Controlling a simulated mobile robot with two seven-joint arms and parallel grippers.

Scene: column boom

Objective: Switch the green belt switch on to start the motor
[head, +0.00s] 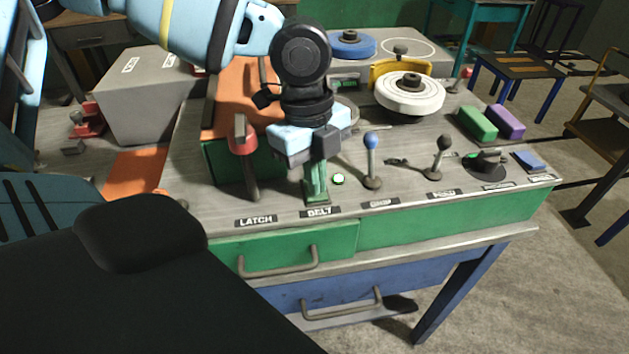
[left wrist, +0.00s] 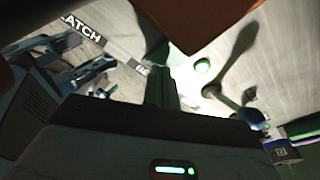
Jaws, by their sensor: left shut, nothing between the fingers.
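The green belt switch (head: 316,180) stands at the console's front edge behind the BELT label (head: 320,212). Its upper part is hidden by my left gripper (head: 318,152). The gripper is shut and empty, with its dark fingers right at the switch; I cannot tell whether they touch it. A small round lamp (head: 338,179) to the right of the switch glows pale green. In the left wrist view the green switch (left wrist: 160,88) stands close in front of the hand, and the lit lamp (left wrist: 202,66) shows beside it. My right gripper is not in view.
The red-topped latch lever (head: 245,150) stands close on the left. The blue-knobbed lever (head: 371,160) stands close on the right, with another lever (head: 438,160) beyond it. A white wheel (head: 409,93) is farther back. Green and purple blocks lie at the right.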

